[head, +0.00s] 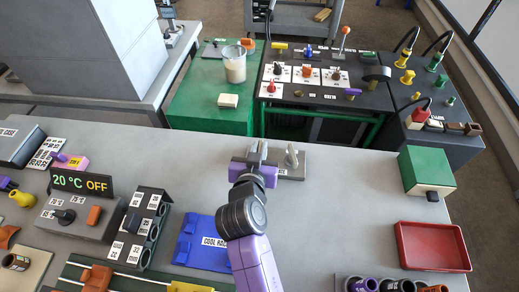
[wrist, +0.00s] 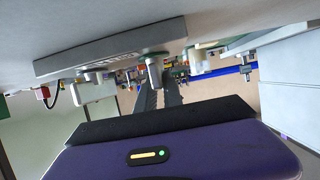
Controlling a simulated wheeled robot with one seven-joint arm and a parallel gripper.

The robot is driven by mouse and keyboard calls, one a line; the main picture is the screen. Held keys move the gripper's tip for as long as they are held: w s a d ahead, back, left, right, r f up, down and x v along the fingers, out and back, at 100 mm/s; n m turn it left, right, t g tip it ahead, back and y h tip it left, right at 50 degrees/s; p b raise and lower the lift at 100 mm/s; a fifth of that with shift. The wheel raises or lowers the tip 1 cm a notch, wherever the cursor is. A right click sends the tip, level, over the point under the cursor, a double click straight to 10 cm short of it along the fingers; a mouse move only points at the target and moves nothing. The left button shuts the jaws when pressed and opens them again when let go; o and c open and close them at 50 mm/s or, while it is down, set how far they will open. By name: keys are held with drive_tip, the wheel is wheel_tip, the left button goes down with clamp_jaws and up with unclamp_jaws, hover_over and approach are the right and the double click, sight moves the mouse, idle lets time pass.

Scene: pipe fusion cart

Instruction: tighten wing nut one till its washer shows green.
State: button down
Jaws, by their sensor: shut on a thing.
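My gripper (head: 257,154) is over a small grey plate (head: 288,176) on the bench in the head view, shut on what looks like the plate's left wing nut. That nut is mostly hidden by my gripper in the head view. A second grey wing nut (head: 292,156) stands free to its right. In the wrist view my dark fingers (wrist: 160,90) reach towards a pale grey post (wrist: 155,70) under the tilted plate (wrist: 110,52).
A blue tray (head: 203,243) lies left of my arm, and a control box (head: 83,212) reading 20 °C OFF stands farther left. A red tray (head: 432,247) and a green box (head: 426,171) are at the right. The bench between plate and green box is clear.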

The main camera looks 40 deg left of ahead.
drive_tip(key=shift+f, duration=0.1)
drive_tip(key=c, duration=1.5)
unclamp_jaws()
drive_tip(key=shift+b+v, duration=0.4)
drive_tip(key=shift+v, duration=3.55)
